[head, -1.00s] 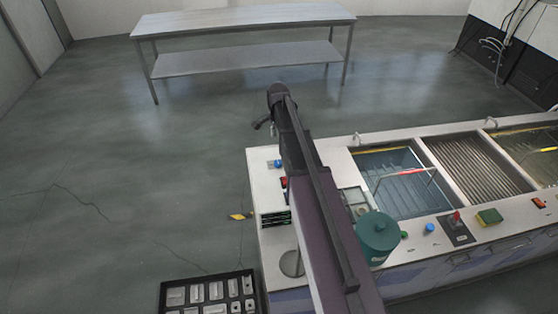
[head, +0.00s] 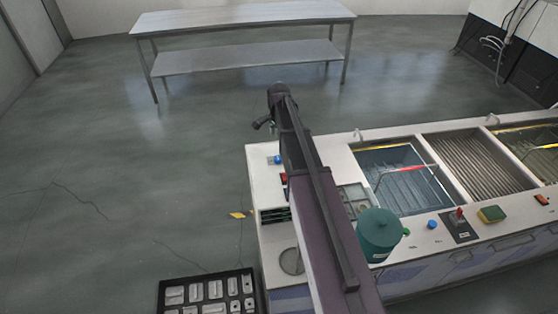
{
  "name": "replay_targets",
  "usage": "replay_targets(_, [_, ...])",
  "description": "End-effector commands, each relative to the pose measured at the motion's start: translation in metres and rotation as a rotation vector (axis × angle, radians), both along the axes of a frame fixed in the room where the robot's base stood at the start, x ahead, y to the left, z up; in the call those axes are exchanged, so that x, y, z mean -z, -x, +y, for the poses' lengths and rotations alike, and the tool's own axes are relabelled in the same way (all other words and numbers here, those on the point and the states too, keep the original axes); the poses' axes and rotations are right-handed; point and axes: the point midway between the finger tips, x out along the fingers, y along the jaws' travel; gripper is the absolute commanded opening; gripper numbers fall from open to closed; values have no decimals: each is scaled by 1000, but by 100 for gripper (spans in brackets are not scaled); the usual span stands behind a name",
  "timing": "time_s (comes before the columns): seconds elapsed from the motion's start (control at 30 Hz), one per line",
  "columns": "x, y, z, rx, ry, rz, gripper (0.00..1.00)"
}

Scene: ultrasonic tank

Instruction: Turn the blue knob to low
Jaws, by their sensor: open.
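A small blue knob (head: 432,224) sits on the front strip of the white counter, between a green knob (head: 405,231) and a dark plate with a red lever (head: 460,213). Its pointer and markings are too small to read. A second small blue piece (head: 277,160) lies near the counter's far left corner; I cannot tell what it is. My gripper (head: 263,123) shows only as a small dark part at the arm's far end, beyond the counter's left back corner. It is open and well away from the blue knob. My arm hides part of the counter's left end.
A teal pot (head: 379,234) stands left of the knobs. Behind them are open tanks (head: 398,178) with a red-and-white rod over one. A black parts tray (head: 207,294) is at lower left.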

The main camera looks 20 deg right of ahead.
Motion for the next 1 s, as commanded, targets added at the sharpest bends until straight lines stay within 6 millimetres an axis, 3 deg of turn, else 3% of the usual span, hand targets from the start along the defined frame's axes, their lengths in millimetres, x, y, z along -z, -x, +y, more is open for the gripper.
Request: replay_targets(1.0, [82,-1,-1,2,0,0,82])
